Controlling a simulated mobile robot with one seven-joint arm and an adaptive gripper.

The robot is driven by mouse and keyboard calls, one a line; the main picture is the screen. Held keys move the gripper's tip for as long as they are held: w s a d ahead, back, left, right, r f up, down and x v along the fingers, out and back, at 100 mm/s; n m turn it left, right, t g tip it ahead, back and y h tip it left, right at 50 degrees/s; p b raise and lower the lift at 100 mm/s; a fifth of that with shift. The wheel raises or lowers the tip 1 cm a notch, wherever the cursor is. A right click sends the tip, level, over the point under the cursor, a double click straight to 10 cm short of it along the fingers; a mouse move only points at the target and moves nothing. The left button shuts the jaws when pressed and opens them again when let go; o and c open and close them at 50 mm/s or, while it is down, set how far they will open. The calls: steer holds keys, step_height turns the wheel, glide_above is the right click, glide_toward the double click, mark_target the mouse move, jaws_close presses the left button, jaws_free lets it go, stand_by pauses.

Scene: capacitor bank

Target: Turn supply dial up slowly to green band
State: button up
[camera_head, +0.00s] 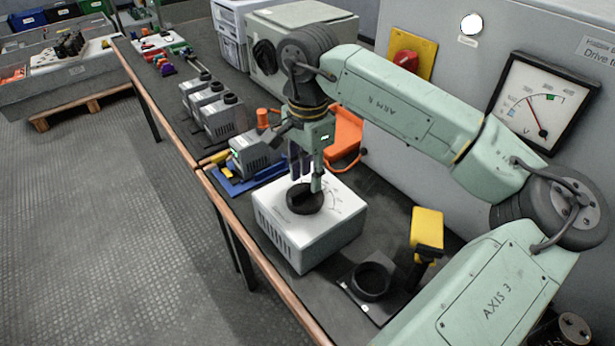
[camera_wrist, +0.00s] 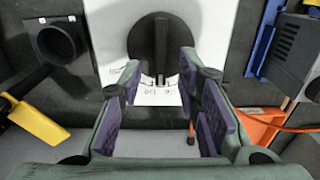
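The supply dial (camera_head: 304,198) is a round black knob on top of a white box (camera_head: 325,235) on the bench. In the wrist view the dial (camera_wrist: 160,45) shows a raised ridge across it and printed marks below. My gripper (camera_head: 306,180) points down over the dial. In the wrist view my gripper (camera_wrist: 158,78) has its two purple-padded fingers apart, either side of the ridge's line. I cannot tell whether either finger touches the dial. The wall meter (camera_head: 545,103) has a red needle (camera_head: 537,115) pointing up-left, left of the small green band (camera_head: 550,97).
A black ring holder (camera_head: 371,281) and a yellow-headed tool (camera_head: 427,228) are right of the box. A grey unit on a blue tray (camera_head: 240,183) and an orange piece (camera_head: 345,135) are beyond it. A red switch on a yellow plate (camera_head: 406,62) is on the cabinet.

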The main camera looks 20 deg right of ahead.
mark_target(305, 194)
steer(key=shift+f, duration=1.4)
steer(key=shift+c, duration=0.3)
jaws_close()
